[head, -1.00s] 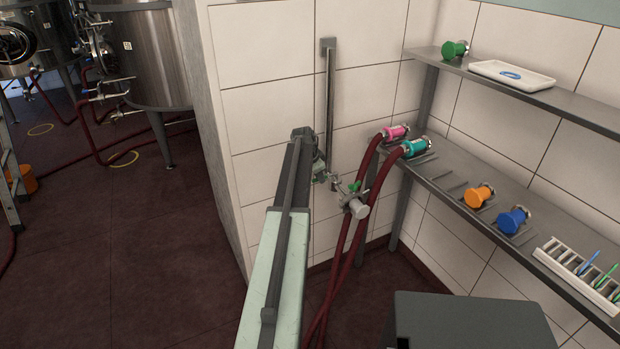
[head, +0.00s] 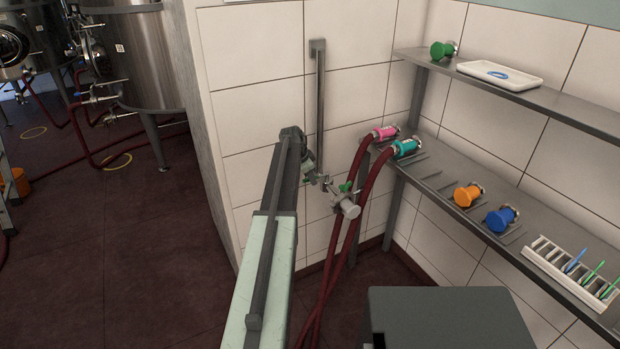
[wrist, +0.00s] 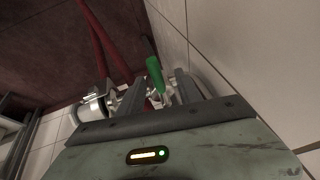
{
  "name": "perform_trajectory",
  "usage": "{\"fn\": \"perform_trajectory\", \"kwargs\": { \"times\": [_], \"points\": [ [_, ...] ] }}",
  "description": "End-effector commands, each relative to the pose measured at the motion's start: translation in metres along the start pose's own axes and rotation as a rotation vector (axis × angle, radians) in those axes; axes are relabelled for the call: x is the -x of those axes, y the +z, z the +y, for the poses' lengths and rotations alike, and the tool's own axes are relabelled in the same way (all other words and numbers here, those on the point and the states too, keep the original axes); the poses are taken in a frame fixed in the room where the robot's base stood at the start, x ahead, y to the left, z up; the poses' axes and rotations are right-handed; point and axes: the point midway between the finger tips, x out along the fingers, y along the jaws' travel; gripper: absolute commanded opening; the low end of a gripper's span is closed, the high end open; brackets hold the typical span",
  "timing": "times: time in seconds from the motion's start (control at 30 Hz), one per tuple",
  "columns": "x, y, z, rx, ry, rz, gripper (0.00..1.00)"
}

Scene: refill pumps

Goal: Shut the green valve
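The valve's green handle (head: 346,187) sits on a metal fitting with a pale round cap (head: 347,206), at the foot of the wall pipe (head: 320,110). In the wrist view the green handle (wrist: 155,74) stands up in the middle, tilted a little. My gripper (head: 326,183) is at the fitting, just left of the handle in the head view. In the wrist view my gripper (wrist: 158,92) has its two fingers apart, with the handle showing between them. I cannot tell whether a finger touches it. The pale cap also shows at left there (wrist: 93,108).
Dark red hoses (head: 350,220) hang just right of the valve, with pink (head: 385,133) and teal (head: 405,148) couplings on the lower shelf (head: 440,182). Orange (head: 467,194) and blue (head: 501,218) couplings lie further along. The tiled wall is close behind.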

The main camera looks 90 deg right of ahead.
Motion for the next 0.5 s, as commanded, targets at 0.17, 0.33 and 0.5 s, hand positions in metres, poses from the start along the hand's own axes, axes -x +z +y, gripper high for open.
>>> {"fn": "perform_trajectory", "kwargs": {
  "times": [0.17,0.33,0.5],
  "points": [
    [0.004,-0.003,0.002,-0.002,0.003,0.001,0.41],
    [0.028,-0.005,0.001,-0.001,0.002,0.000,0.41],
    [0.062,-0.005,0.001,-0.001,0.001,0.000,0.41]
  ]
}}
